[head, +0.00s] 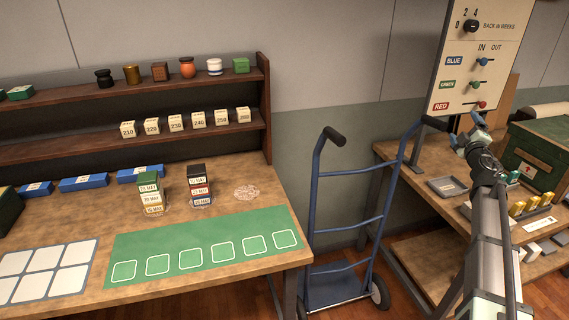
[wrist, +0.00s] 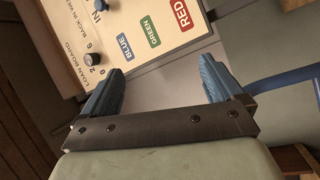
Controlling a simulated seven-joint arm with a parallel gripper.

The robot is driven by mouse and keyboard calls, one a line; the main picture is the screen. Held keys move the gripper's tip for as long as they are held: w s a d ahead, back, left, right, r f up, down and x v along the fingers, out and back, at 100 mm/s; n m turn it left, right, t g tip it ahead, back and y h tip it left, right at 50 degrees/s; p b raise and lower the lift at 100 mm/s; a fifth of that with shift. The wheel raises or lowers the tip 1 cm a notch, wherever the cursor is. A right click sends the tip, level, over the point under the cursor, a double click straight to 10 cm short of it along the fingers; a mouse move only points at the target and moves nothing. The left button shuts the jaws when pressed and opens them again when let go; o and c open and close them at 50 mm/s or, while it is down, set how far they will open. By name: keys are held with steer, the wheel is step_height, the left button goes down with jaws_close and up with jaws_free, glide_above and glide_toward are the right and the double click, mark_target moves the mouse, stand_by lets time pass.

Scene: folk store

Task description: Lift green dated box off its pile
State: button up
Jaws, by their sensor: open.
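A green box (head: 148,179) with a white date label is on top of the left pile on the wooden table.
A blue hand truck (head: 345,220) stands between the two tables. A green mat (head: 200,250) with white outlines lies before the piles. Shelves (head: 110,97) with numbered blocks rise behind them.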

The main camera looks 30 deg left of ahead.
steer(key=w+a+r+n+y, duration=0.1)
steer(key=a+r+n, duration=0.15)
steer(key=r, duration=0.35)
steer(key=w+a+r+n, duration=0.2)
steer(key=r+n, duration=0.1)
steer(key=r, duration=0.2)
steer(key=s+a+r+n+t, duration=0.15)
steer(key=a+r, duration=0.35)
steer(key=a, duration=0.6)
steer(key=s+a+r+n, duration=0.1)
steer(key=s+a+r, duration=0.3)
steer(key=a, duration=0.8)
steer(key=s+a+r+n, duration=0.1)
steer(key=a+r+n, duration=0.1)
steer(key=a+r, duration=0.65)
steer(key=g+h, duration=0.7)
steer(key=g, duration=1.3)
glide_above(147, 176)
step_height(147, 176, down, 29)
steer(key=f, duration=0.8)
steer(key=shift+w+d+f, duration=0.1)
steer(key=shift+d, duration=0.15)
steer(key=shift+a+f, duration=0.15)
steer(key=shift+f, duration=1.2)
steer(key=shift+a+f, duration=0.1)
steer(key=shift+f, duration=1.25)
